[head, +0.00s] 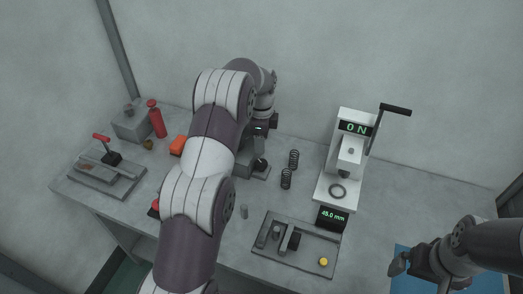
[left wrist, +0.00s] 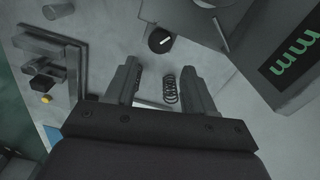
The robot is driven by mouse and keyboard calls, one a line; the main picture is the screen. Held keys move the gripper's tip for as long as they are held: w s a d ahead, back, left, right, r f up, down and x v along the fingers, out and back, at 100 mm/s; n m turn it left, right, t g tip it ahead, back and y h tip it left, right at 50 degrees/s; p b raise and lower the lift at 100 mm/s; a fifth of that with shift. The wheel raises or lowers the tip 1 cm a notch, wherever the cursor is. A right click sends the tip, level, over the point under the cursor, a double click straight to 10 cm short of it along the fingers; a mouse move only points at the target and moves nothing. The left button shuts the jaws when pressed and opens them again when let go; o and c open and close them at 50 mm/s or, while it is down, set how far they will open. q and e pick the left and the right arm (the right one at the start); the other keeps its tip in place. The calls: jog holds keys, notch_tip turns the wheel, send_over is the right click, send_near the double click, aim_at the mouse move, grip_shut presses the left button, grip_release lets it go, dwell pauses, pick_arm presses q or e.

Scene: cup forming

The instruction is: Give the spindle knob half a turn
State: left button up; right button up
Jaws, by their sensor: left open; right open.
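A round black knob (left wrist: 160,40) with a white mark on its face shows in the left wrist view, just beyond my open fingertips. In the head view a black knob (head: 260,165) stands on a grey device partly hidden behind my left arm. I take both for the spindle knob. My left gripper (left wrist: 160,66) is open with nothing held, its two fingers apart and the knob ahead of the gap. My right gripper (head: 405,266) is open and empty at the lower right, far from the knob.
Two black springs (head: 290,170) stand right of the knob. A grey tray (head: 265,252) with a yellow button lies in front. A green "mm" display (left wrist: 292,58) is close by in the left wrist view.

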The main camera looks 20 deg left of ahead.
aim_at(262, 163)
pick_arm(q)
jog(key=shift+r, duration=0.75)
pick_arm(e)
jog(key=shift+r, duration=0.85)
pick_arm(q)
jog(key=f+m, duration=0.2)
jog(key=f, duration=0.1)
jog(key=f+m, duration=0.2)
jog(key=f, duration=0.1)
jog(key=f+m+p, duration=0.1)
jog(key=f+m, duration=0.1)
jog(key=f, duration=0.2)
jog(key=shift+d, duration=0.2)
jog(key=shift+f, duration=0.8)
jog(key=c, duration=0.8)
pick_arm(e)
jog(key=shift+r, duration=0.3)
